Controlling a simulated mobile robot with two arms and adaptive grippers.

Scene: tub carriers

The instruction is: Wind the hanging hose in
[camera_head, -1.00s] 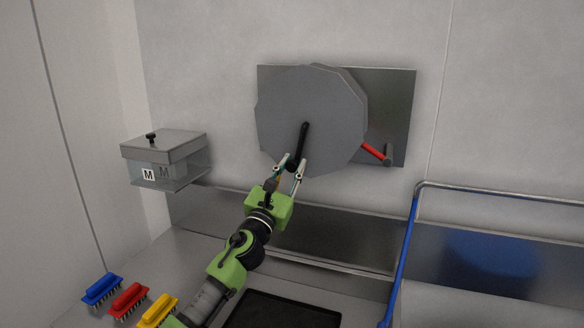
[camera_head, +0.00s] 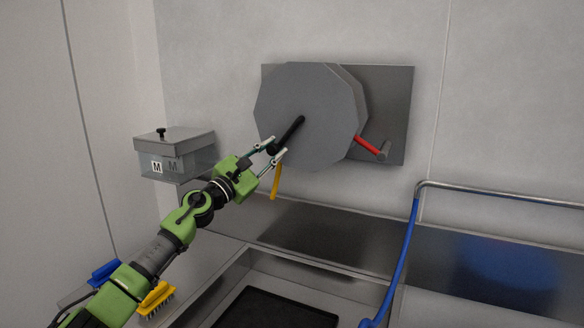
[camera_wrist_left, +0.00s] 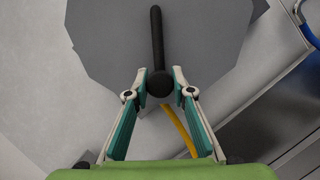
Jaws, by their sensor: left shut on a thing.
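A grey faceted hose reel (camera_head: 315,100) is mounted on a metal plate on the wall. Its black crank (camera_head: 289,132) points down and to the left from the reel's centre. My left gripper (camera_head: 271,151) is shut on the knob at the crank's outer end. The wrist view shows the crank (camera_wrist_left: 157,40) with its round knob (camera_wrist_left: 160,83) between my fingertips (camera_wrist_left: 160,88). A short yellow hose (camera_head: 276,182) hangs below the reel, just beneath the gripper; it also shows in the wrist view (camera_wrist_left: 180,130). My right gripper is out of view.
A red lever (camera_head: 367,145) sits right of the reel. A lidded box (camera_head: 176,155) marked M is on the left. A blue hose (camera_head: 402,265) hangs from a metal rail (camera_head: 500,193). Brushes, one yellow (camera_head: 157,297), lie at lower left. A black mat (camera_head: 275,308) lies below.

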